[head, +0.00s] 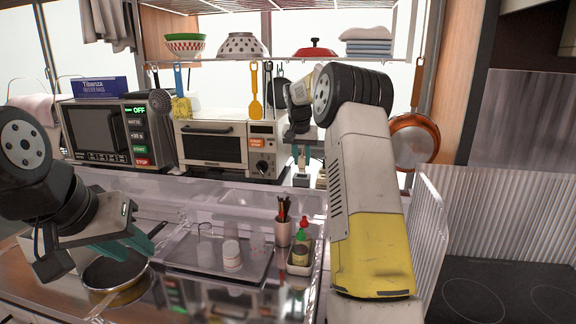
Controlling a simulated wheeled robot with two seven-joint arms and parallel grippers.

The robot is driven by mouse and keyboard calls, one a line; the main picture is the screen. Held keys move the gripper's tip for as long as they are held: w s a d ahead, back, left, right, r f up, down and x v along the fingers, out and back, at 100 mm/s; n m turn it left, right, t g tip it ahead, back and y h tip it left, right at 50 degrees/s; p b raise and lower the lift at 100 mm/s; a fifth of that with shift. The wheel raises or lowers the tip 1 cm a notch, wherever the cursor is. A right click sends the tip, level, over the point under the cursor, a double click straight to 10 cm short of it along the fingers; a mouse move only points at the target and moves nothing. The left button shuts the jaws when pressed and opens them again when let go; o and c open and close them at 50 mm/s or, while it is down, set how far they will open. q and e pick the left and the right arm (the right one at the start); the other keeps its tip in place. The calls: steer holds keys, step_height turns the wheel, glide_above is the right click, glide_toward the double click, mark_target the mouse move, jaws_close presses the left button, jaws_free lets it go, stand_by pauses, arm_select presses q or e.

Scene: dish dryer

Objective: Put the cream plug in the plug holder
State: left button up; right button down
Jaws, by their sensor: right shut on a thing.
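My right gripper (301,160) is at the back of the counter, right of the white toaster oven, fingers pointing down. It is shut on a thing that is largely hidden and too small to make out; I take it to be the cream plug. A small pale and dark piece (301,180) shows just below the fingertips; I cannot tell whether it is the plug or the plug holder. My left gripper (137,244) is at the lower left, above a frying pan, its teal fingers apart and empty.
A dark microwave (95,133) and the toaster oven (212,146) stand at the back. A clear-walled dish dryer (215,262) fills the front, with a cup of sticks (283,232) and bottles (300,252). A frying pan (115,275) lies at front left. A shelf (225,62) hangs above.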

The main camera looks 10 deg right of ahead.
steer(key=shift+f, duration=1.05)
steer(key=shift+f, duration=0.2)
steer(key=c, duration=1.2)
jaws_free()
steer(key=shift+o, duration=0.2)
